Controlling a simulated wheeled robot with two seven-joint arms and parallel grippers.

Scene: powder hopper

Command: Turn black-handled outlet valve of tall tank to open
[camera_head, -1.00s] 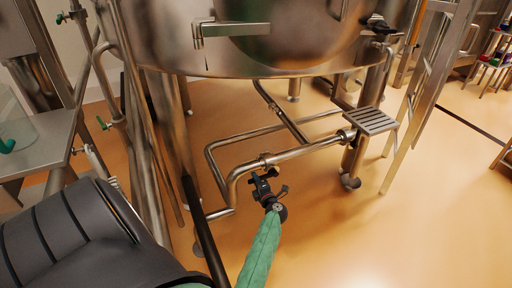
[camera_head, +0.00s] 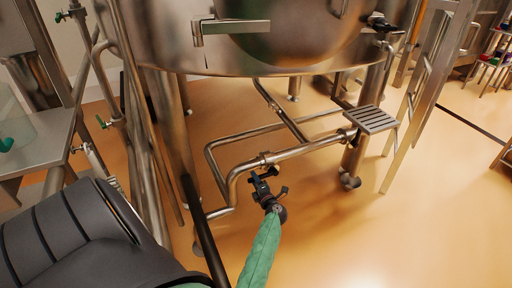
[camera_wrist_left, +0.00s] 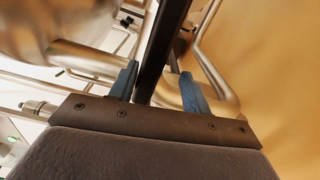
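The tall steel tank (camera_head: 175,35) fills the top middle of the head view. Steel pipework (camera_head: 300,150) runs below it. A black-handled valve (camera_head: 262,186) sits at the front of this pipe, by the end of a green hose (camera_head: 262,252). Another black handle (camera_head: 380,22) shows high at the tank's right. My left gripper (camera_wrist_left: 159,75) shows two blue-grey fingers, apart, in the left wrist view. A black bar (camera_wrist_left: 158,40) shows in the gap between them; contact is not clear. In the head view my dark left arm is low at left, its fingertips not distinguishable. My right gripper is not visible.
A black pole (camera_head: 207,235) slants up beside my left arm. A steel table (camera_head: 38,148) stands at left, and a grated step (camera_head: 371,120) at right. Steel legs and pipes crowd the left. Open orange floor (camera_head: 330,235) lies at the lower right.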

